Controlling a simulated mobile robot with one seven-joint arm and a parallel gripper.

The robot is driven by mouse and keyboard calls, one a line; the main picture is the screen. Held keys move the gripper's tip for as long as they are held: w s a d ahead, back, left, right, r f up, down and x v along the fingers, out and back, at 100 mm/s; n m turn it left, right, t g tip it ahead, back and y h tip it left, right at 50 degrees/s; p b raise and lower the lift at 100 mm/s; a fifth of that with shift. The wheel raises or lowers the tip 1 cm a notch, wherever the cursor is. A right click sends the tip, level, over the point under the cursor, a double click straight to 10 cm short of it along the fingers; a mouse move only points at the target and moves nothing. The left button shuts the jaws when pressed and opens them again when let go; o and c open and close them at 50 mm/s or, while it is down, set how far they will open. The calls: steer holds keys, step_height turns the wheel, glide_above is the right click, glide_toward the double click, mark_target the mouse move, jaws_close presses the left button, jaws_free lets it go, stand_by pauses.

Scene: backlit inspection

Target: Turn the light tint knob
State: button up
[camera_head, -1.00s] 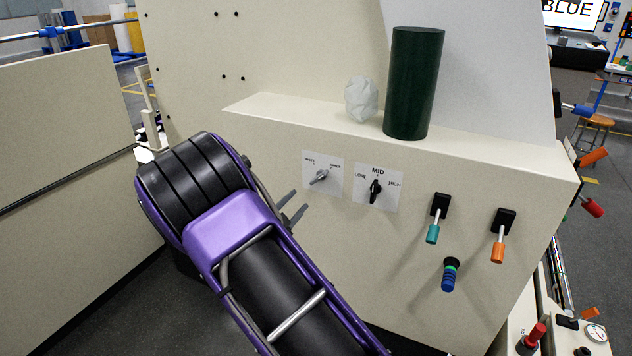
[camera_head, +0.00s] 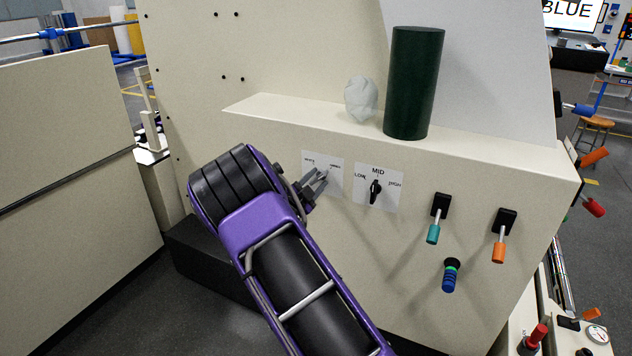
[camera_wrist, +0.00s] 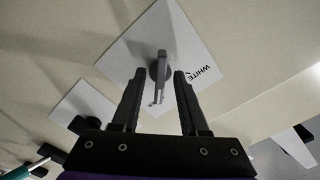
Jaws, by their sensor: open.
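The light tint knob (camera_wrist: 160,68) is a small grey lever-shaped knob on a white card (camera_wrist: 185,50) marked WHITE at one end. In the wrist view the knob stands between my two fingertips, with a gap visible on each side. My gripper (camera_head: 318,180) is open in front of this card (camera_head: 336,186) on the slanted panel. The fingers largely hide the knob in the head view. My gripper also fills the lower part of the wrist view (camera_wrist: 160,74).
To the right is a black selector knob (camera_head: 376,190) marked LOW, MID, HIGH. Beyond it are a teal-tipped lever (camera_head: 433,232), an orange-tipped lever (camera_head: 499,250) and a blue knob (camera_head: 450,275). A dark green cylinder (camera_head: 412,85) and a pale faceted lump (camera_head: 361,98) stand on the ledge above.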

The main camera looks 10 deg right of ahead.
jaws_close()
steer(key=shift+n, duration=0.3)
steer(key=n, duration=0.3)
steer(key=shift+n, duration=0.4)
steer(key=n+p, duration=0.1)
steer(key=n, duration=0.3)
steer(key=n+p, duration=0.1)
steer(key=n, duration=0.4)
steer(key=shift+n+p, duration=0.85)
steer(key=shift+n, duration=1.35)
jaws_free()
